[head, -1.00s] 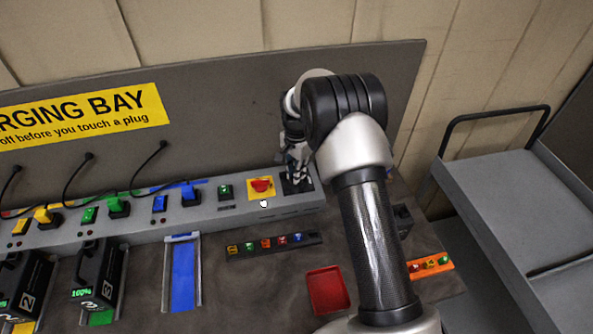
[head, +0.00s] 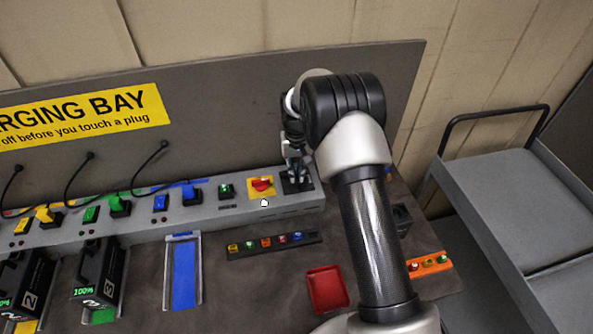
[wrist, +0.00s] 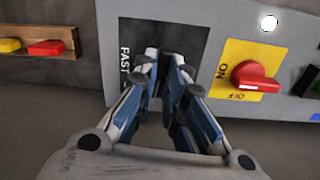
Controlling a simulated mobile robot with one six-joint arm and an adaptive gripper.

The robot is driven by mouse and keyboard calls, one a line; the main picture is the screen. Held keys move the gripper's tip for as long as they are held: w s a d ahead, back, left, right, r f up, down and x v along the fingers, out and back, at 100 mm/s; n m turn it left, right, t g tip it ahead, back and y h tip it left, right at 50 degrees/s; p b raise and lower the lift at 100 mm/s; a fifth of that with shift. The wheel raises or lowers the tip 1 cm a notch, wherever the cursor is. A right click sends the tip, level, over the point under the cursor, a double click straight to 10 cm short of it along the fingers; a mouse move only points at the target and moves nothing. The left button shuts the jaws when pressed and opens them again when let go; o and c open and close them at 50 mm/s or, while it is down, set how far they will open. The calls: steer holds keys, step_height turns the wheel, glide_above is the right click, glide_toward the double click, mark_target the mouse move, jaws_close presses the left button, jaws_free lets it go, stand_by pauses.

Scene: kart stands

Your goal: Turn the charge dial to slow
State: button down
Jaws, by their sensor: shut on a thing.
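The charge dial's black plate (head: 304,185) is on the grey charging ledge, just right of the red switch. In the wrist view the plate (wrist: 193,37) shows the word FAST on its left side; other lettering is covered. My gripper (head: 296,177) reaches down onto the plate from above. In the wrist view my gripper (wrist: 165,62) has its fingers close together, shut on the dial's knob. The knob is mostly hidden between the fingers, so I cannot read where it points.
A red rotary switch (wrist: 253,77) on a yellow ON/OFF plate sits close beside the dial. A small green-buttoned box (head: 225,191) stands farther left. A red tray (head: 327,289) and a strip of coloured buttons (head: 273,246) lie on the bench below.

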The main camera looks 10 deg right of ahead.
mark_target(296, 174)
steer(key=shift+n, duration=0.6)
steer(key=c, duration=1.7)
jaws_free()
steer(key=shift+o, duration=0.2)
step_height(296, 174, up, 12)
